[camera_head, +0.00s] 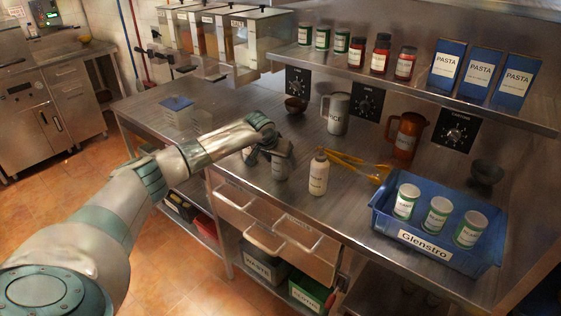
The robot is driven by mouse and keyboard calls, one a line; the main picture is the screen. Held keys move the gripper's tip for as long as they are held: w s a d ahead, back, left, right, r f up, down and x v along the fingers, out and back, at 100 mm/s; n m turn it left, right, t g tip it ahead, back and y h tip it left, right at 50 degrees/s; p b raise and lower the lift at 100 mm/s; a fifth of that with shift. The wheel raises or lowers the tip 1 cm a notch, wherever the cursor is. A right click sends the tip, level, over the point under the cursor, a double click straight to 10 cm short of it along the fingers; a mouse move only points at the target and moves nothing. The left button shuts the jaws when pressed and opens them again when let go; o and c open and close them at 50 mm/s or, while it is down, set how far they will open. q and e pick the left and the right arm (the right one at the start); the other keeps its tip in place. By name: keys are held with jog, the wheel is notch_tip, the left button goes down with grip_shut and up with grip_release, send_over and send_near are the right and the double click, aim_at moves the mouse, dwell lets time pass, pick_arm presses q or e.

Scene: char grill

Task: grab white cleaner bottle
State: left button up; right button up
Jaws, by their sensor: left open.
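A small white bottle (319,174) with a label and a light top stands upright on the steel counter near its front edge, in the middle of the head view. My left gripper (267,157) is over the counter, left of this bottle and apart from it. Its jaws are open, pointing down toward the counter. Its dark fingers and wrist partly hide what is beneath them, so I cannot tell whether anything stands between them. My right gripper is not in view.
Yellow tongs (352,163) lie just behind the bottle. A blue tray (426,246) with several labelled cans stands to the right. A white pitcher (336,113), a brown pitcher (405,137) and a dark bowl (295,104) stand behind. A shelf (400,83) overhangs the back.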

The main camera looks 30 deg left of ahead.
pick_arm(q)
jog(key=shift+w+f, duration=0.15)
jog(key=shift+f, duration=0.15)
jog(key=shift+r, duration=0.1)
jog(key=c, duration=1.4)
jog(key=shift+c, duration=0.2)
notch_tip(320, 180, up, 9)
jog(key=b, duration=0.3)
jog(key=shift+w, duration=0.1)
jog(key=shift+r, duration=0.5)
